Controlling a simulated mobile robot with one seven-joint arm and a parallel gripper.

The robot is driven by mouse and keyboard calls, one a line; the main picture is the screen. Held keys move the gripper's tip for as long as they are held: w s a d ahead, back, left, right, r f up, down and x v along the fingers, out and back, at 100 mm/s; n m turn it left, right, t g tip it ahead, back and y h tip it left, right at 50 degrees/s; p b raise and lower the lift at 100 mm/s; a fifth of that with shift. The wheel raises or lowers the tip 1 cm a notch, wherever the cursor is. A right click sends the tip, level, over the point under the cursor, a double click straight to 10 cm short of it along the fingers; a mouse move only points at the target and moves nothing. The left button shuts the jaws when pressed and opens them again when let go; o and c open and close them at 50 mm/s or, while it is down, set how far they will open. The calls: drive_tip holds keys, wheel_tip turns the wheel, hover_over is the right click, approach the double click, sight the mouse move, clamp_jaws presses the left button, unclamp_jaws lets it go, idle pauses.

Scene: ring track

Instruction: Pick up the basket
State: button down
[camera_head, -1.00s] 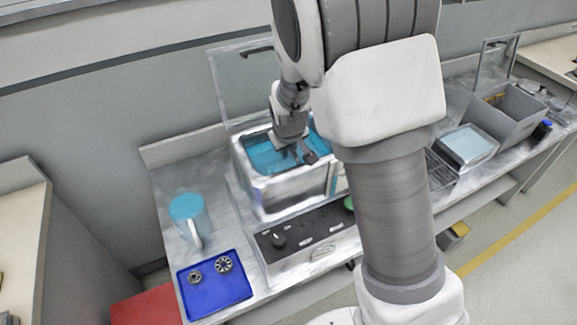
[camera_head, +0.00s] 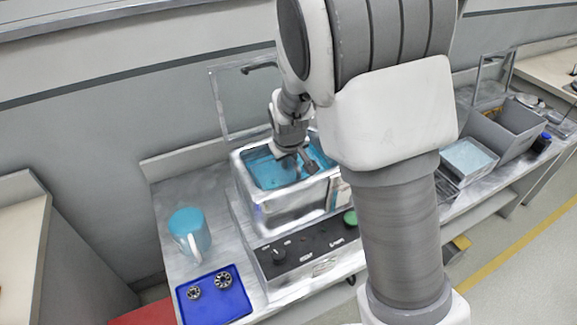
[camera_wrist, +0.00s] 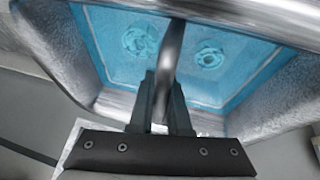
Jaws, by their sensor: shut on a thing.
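My gripper (camera_head: 302,163) reaches down into the open top of a metal tank (camera_head: 293,213) filled with blue liquid. In the wrist view, my gripper (camera_wrist: 163,105) is shut on a thin grey curved bar, the basket handle (camera_wrist: 172,48), which stands between the two fingers. The basket's body cannot be told apart from the tank's inside. Two round ring-shaped parts, one on the left (camera_wrist: 140,40) and one on the right (camera_wrist: 208,57), show beneath the blue surface, either side of the handle.
A raised clear lid (camera_head: 232,105) is behind the tank. A grey bin (camera_head: 512,140) and a shallow container (camera_head: 468,158) stand at the right.

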wheel_tip(320, 180, up, 16)
drive_tip(key=p, duration=0.1)
drive_tip(key=shift+r, duration=0.2)
drive_tip(key=shift+w+d, duration=0.15)
drive_tip(key=shift+d, duration=0.05)
